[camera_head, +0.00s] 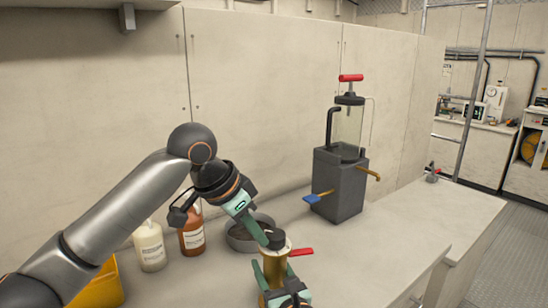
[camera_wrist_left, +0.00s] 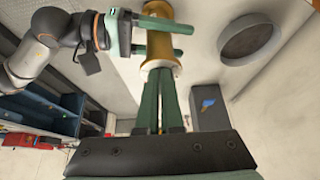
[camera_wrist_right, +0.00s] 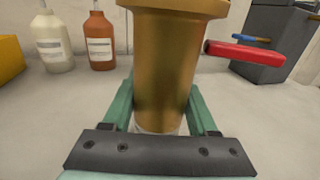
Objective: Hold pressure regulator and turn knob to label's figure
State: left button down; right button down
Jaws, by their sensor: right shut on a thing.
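The pressure regulator is an upright brass body (camera_head: 274,266) with a dark knob (camera_head: 276,240) on top. My right gripper (camera_head: 279,278) is shut on the brass body, which fills the middle of the right wrist view (camera_wrist_right: 165,65). My left gripper (camera_head: 268,238) reaches down from the upper left, its fingertips at the knob. In the left wrist view its green fingers (camera_wrist_left: 162,80) run close together to the brass rim; the knob and the grip on it are hidden. A red bar (camera_wrist_right: 245,54) sticks out right of the body. No readable label figure shows.
A grey pump box (camera_head: 340,185) with a clear cylinder stands behind right. A round grey dish (camera_head: 245,240), a brown bottle (camera_head: 191,236), a white bottle (camera_head: 149,247) and a yellow container (camera_head: 100,288) are left of the regulator. The counter right of it is mostly clear.

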pick_arm(q)
jog(key=shift+s, duration=0.15)
pick_arm(e)
jog(key=shift+s+a, duration=0.15)
jog(key=shift+a, duration=0.1)
pick_arm(q)
jog(key=shift+s+a+r, duration=0.1)
jog(key=shift+a+r, duration=0.05)
jog(key=shift+a, duration=0.05)
pick_arm(e)
jog(key=shift+d, duration=0.2)
pick_arm(q)
notch_tip(320, 180, up, 6)
jog(key=shift+f, duration=0.1)
pick_arm(e)
jog(key=shift+c, duration=0.5)
grip_release()
